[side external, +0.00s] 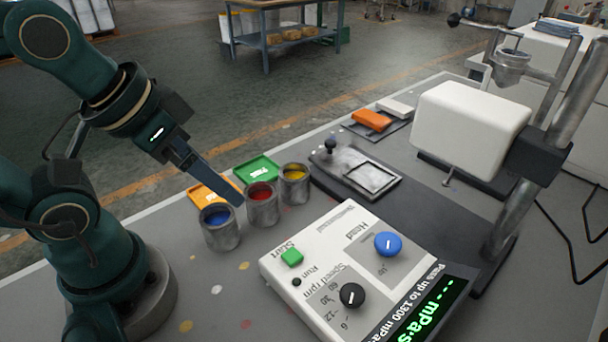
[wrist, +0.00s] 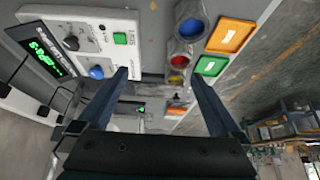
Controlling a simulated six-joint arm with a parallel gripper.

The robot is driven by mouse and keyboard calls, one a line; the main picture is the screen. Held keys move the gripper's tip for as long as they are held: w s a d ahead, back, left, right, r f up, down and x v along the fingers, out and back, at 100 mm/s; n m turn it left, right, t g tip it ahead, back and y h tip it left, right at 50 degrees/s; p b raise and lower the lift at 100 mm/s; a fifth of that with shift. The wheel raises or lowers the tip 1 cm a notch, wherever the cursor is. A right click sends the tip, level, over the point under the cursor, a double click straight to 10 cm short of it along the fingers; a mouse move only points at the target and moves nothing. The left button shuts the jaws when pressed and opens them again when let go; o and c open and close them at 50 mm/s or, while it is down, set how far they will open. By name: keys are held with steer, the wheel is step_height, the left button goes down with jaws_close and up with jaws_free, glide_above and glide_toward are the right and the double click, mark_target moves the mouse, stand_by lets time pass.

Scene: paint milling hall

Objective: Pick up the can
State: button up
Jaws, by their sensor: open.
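Three small grey metal cans stand upright in a row in the side view: one with blue paint (side external: 222,238), one with red (side external: 264,212) and one with yellow (side external: 295,191). The wrist view also shows the blue can (wrist: 190,27), the red can (wrist: 180,62) and the yellow can (wrist: 177,78), near the right finger. My gripper (side external: 238,202) is open and empty, and slants down over the row. In the side view its fingertips overlap the space between the blue and red cans. I cannot tell whether they touch one. The wrist view shows the fingers spread apart (wrist: 158,76).
Orange (side external: 203,193) and green (side external: 250,170) trays lie behind the cans. A white control box (side external: 320,250) with knobs sits close on the right. A flat metal plate (side external: 350,172) and a stand-mounted white machine (side external: 470,115) lie beyond.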

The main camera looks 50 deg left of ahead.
steer(key=w+r+n+t, duration=0.1)
steer(key=w+r, duration=0.2)
steer(key=w, duration=0.2)
steer(key=n+g+y, duration=0.1)
steer(key=n, duration=0.1)
glide_above(294, 171)
steer(key=s+d, duration=0.3)
step_height(294, 171, down, 7)
steer(key=shift+s+r, duration=0.1)
steer(key=shift+s, duration=0.05)
steer(key=shift+g, duration=0.7)
steer(key=f, duration=0.5)
steer(key=shift+a, duration=0.4)
steer(key=shift+x, duration=2.15)
steer(key=shift+c, duration=0.3)
steer(key=shift+r, duration=0.1)
steer(key=c, duration=1.4)
